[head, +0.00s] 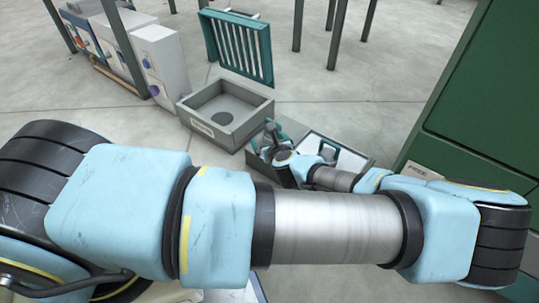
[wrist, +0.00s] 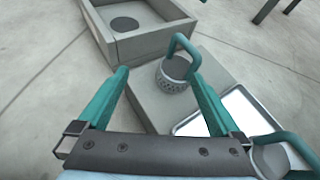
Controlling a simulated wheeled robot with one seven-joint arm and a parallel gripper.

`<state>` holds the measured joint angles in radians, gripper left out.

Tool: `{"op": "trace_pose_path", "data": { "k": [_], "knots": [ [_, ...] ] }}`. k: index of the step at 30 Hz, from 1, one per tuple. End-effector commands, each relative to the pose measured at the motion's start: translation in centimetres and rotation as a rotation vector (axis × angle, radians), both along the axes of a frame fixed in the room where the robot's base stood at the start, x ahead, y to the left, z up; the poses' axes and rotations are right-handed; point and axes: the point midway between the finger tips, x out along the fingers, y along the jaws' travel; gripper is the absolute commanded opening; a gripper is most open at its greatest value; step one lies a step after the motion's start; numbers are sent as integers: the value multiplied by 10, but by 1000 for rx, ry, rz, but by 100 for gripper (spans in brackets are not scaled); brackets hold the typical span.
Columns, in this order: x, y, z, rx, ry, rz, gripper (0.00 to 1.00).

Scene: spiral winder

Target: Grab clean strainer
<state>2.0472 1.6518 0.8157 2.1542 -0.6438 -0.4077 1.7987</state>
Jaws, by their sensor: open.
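A grey perforated strainer (wrist: 173,84) with a looped teal handle stands upright on a grey surface (wrist: 140,98) in the wrist view. My gripper (wrist: 157,74) is open. Its two teal fingers point toward the strainer, which appears between and just beyond the fingertips, nearer the right one. I see no contact. A second strainer (wrist: 272,158) with a teal handle is at the lower right, partly cut off by the frame. The pictures do not show clearly which one is clean. In the head view my gripper (head: 271,131) is small and partly hidden by my arm.
A green cabinet (head: 480,100) stands on the right. White machines (head: 155,62) stand at the back left.

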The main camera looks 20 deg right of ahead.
Motion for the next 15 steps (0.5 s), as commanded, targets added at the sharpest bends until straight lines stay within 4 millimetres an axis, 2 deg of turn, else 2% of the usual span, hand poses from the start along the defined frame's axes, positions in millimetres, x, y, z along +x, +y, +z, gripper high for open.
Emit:
{"op": "trace_pose_path", "data": {
  "k": [1, 4, 7, 15],
  "knots": [
    [-4, -11, -14, 25, -34, -60, 100],
    [-8, -26, -16, 55, -77, -134, 100],
    [-6, -32, -18, 68, -93, -160, 100],
    [29, -42, -34, 66, -92, -158, 100]
  ]
}}
